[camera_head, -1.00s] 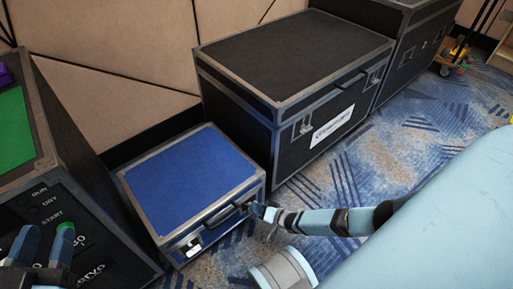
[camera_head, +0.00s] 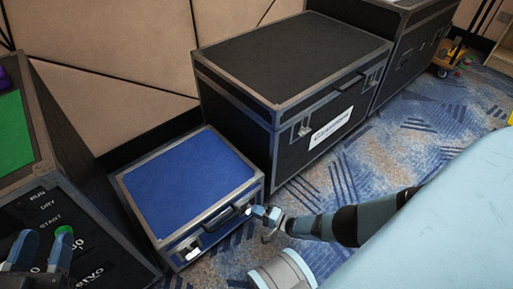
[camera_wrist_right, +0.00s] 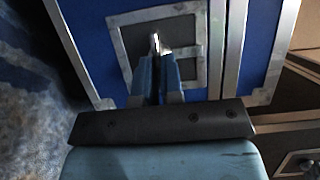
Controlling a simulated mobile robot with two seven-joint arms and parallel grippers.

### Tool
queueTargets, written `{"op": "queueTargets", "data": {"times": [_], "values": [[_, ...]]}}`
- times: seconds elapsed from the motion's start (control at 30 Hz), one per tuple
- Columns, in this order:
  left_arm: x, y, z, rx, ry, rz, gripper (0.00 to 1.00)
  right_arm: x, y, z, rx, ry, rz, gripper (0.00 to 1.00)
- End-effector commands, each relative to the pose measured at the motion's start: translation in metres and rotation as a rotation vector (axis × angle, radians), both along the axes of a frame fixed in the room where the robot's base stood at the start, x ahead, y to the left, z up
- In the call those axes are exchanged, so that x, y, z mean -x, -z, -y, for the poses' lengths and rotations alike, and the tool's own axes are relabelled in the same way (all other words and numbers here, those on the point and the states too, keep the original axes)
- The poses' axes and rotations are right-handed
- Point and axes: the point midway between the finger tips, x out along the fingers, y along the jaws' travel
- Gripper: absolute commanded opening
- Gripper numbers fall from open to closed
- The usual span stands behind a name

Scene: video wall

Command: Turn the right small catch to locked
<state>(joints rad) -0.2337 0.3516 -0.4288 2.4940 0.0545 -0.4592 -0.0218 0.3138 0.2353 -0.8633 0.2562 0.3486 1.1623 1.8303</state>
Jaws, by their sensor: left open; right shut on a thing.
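A blue case (camera_head: 185,178) with grey metal edges stands on the carpet; its front shows in the right wrist view (camera_wrist_right: 100,45). Its right small catch (camera_wrist_right: 155,42) is a bright metal tab on a grey plate (camera_wrist_right: 180,30). My right gripper (camera_head: 262,212) is at the right end of the case front; in the wrist view its fingertips (camera_wrist_right: 158,56) are closed on the tab. The fingers hide the catch's lower part. A left catch (camera_head: 192,252) shows beyond the case handle (camera_head: 221,218). My left gripper (camera_head: 42,252) is open, away from the case.
A large black case (camera_head: 300,60) stands behind the blue case, with another (camera_head: 420,30) farther right. A black console (camera_head: 75,215) with a green panel and buttons is at the left, beneath my left gripper. Open carpet (camera_head: 370,165) lies to the right.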

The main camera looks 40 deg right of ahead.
Motion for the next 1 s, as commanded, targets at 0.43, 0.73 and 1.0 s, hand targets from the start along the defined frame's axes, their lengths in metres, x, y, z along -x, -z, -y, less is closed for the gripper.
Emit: {"op": "queueTargets", "data": {"times": [0.43, 0.73, 1.0], "values": [[-0.0003, -0.0025, 0.0012, 0.013, -0.003, 0.001, 0.43, 0.0012, 0.0009, -0.0002, -0.028, 0.001, -0.003, 0.00], [-0.0005, -0.0033, 0.0017, 0.018, -0.004, 0.001, 0.43, 0.0010, 0.0009, -0.0003, -0.026, 0.001, -0.003, 0.30], [-0.0003, -0.0020, 0.0009, 0.010, -0.002, 0.000, 0.43, 0.0006, 0.0005, 0.0001, -0.026, 0.001, -0.002, 0.33]]}}
